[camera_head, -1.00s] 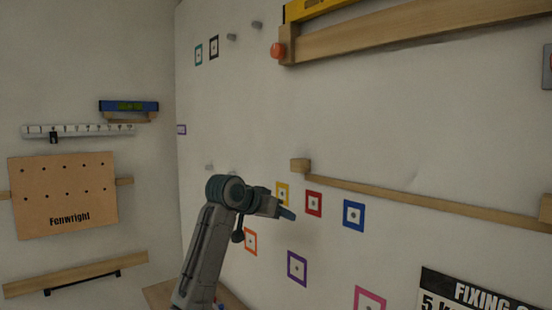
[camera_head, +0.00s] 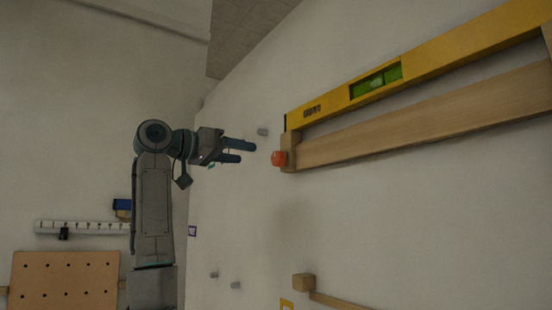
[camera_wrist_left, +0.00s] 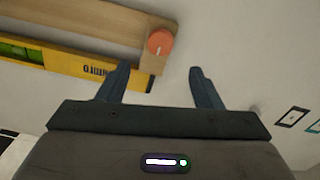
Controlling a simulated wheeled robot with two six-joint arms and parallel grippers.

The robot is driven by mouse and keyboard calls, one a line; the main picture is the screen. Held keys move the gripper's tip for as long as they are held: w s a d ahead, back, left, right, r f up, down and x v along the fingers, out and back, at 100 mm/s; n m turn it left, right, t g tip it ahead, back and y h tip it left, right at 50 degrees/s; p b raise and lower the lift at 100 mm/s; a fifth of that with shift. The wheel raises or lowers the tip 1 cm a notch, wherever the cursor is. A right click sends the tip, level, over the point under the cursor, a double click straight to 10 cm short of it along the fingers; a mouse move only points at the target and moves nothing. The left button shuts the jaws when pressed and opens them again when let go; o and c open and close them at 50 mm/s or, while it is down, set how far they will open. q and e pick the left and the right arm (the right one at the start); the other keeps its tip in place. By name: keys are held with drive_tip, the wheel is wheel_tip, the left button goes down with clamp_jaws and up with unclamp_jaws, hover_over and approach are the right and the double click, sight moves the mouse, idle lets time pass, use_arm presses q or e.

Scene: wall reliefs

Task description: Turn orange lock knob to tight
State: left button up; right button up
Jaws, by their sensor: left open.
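The orange lock knob (camera_head: 278,158) sits at the left end of a wooden rail (camera_head: 420,115) on the wall. In the left wrist view the knob (camera_wrist_left: 160,41) shows a pale pointer mark on its face, beyond the fingertips and between their lines. My left gripper (camera_head: 253,152) is open and empty, just left of the knob and apart from it. Its two fingers (camera_wrist_left: 158,72) are spread in the left wrist view. A yellow spirit level (camera_head: 440,62) with a green vial rests along the top of the rail. My right gripper is not in view.
A grey peg (camera_head: 262,132) sticks out of the wall close to the gripper. A second wooden rail end (camera_head: 303,283) is lower down. A pegboard (camera_head: 65,280) and a white strip (camera_head: 80,227) hang on the left wall.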

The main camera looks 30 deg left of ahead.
sight(275, 159)
use_arm(q)
drive_tip(key=p+x, duration=0.4)
drive_tip(key=x, duration=0.5)
drive_tip(key=shift+w+p, duration=0.15)
drive_tip(key=shift+p, duration=0.2)
drive_tip(key=shift+w+d, duration=0.15)
drive_tip(key=shift+w, duration=0.15)
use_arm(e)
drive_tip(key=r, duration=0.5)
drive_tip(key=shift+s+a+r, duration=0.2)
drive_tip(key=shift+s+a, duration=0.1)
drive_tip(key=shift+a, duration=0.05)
use_arm(q)
drive_tip(key=shift+f, duration=0.1)
drive_tip(key=c, duration=1)
